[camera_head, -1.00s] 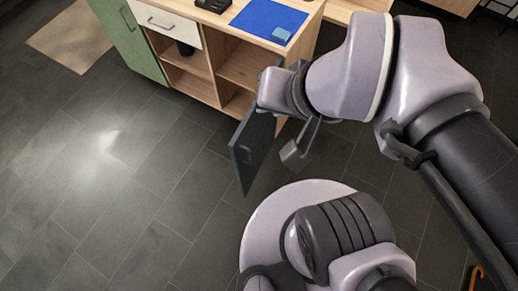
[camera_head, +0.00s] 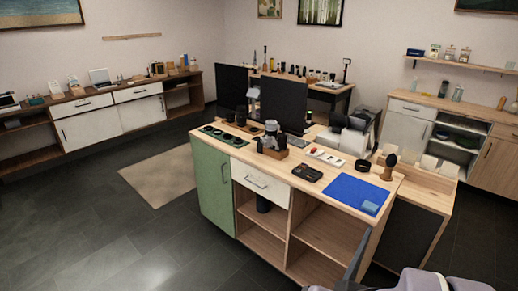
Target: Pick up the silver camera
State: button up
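A small silver and black item that looks like the silver camera (camera_head: 270,130) stands toward the back of the wooden island's top (camera_head: 310,160), beside or on a small brown block; I cannot tell which. Fine detail is too small to make out. My gripper shows only as a dark grey part (camera_head: 355,264) at the bottom edge, right of centre, in front of the island and well apart from the camera. Its fingers are cut off or hidden, so its opening does not show.
The island also carries a blue mat (camera_head: 352,190), a black tray (camera_head: 307,172), a white tray (camera_head: 326,156), a dark ring (camera_head: 362,165) and a green holder with round openings (camera_head: 222,135). Dark upright panels (camera_head: 283,103) stand behind. The floor at left is clear around a beige rug (camera_head: 160,175).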

aim_at(267, 144)
jog(key=i+j, duration=0.15)
jog(key=j, duration=0.15)
jog(key=i+j+z, duration=0.1)
jog(key=i+j, duration=0.75)
jog(key=i+j+z, duration=0.15)
jog(key=i+j, duration=0.7)
jog(key=i+l, duration=0.3)
jog(key=i+l+z, duration=0.1)
jog(key=i+l, duration=0.15)
jog(key=i, duration=0.25)
jog(key=i+l, duration=0.25)
jog(key=i, duration=0.2)
